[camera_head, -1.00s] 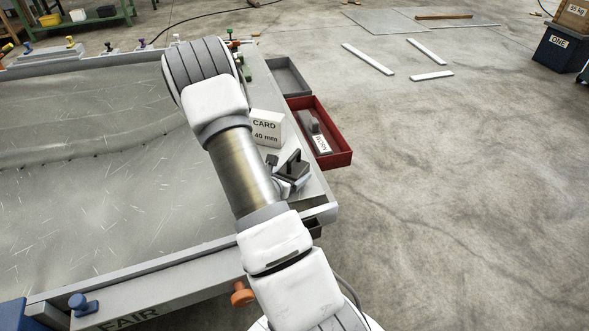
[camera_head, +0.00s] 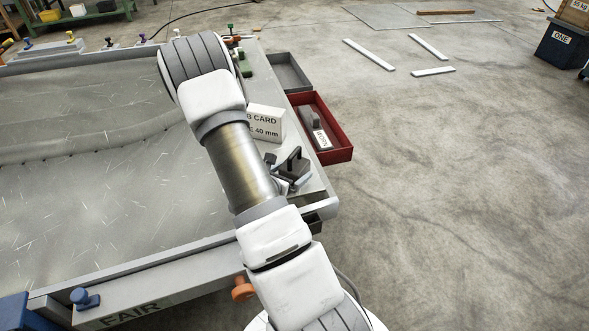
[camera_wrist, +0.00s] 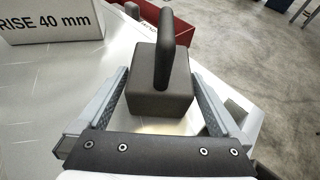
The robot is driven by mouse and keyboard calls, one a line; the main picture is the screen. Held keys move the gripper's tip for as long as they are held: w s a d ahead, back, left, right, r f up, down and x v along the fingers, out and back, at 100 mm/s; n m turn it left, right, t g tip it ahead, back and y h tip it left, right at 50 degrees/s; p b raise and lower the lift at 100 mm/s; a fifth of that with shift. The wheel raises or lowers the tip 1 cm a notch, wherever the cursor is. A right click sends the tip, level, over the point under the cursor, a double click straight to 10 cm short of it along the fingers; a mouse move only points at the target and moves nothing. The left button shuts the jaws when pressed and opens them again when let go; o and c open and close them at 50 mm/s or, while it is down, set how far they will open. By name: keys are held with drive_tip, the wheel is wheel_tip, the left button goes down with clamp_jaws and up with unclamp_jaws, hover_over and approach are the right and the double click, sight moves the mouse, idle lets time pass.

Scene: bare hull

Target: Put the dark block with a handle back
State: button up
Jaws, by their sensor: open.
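In the head view the dark block (camera_head: 293,164) is at the ledge's right end, beside my forearm. My gripper (camera_wrist: 159,76) is open, with one finger on each side of the block. I cannot tell whether either finger touches it. In the head view my arm hides most of the gripper.
A red tray (camera_head: 341,153) holding a grey piece and a labelled piece is beside the ledge. A grey tray (camera_head: 289,72) is beyond it. Open floor lies to the right.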

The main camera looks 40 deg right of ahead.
drive_tip(key=p+v, duration=0.2)
drive_tip(key=v, duration=0.9)
drive_tip(key=s+a+r+m+g+y, duration=0.1)
drive_tip(key=s+a+r+m+g, duration=0.2)
drive_tip(key=r+m, duration=0.4)
drive_tip(key=s+r+m+g+y, duration=0.1)
drive_tip(key=s+r+m+g, duration=0.1)
drive_tip(key=s+r+m, duration=0.35)
drive_tip(key=s+a+r+m+t+y, duration=0.1)
drive_tip(key=a+r+m+t+y, duration=0.2)
drive_tip(key=a+r, duration=0.4)
drive_tip(key=s+a+r+m+t+y, duration=0.2)
drive_tip(key=a+r+m+y, duration=0.3)
drive_tip(key=a, duration=0.7)
wheel_tip(320, 180, up, 3)
drive_tip(key=t+y, duration=0.1)
drive_tip(key=y, duration=0.2)
drive_tip(key=shift+s+a+m+t, duration=0.15)
drive_tip(key=shift+a+m+t, duration=0.15)
drive_tip(key=shift+m+t, duration=0.1)
wheel_tip(320, 180, up, 18)
drive_tip(key=p, duration=1.8)
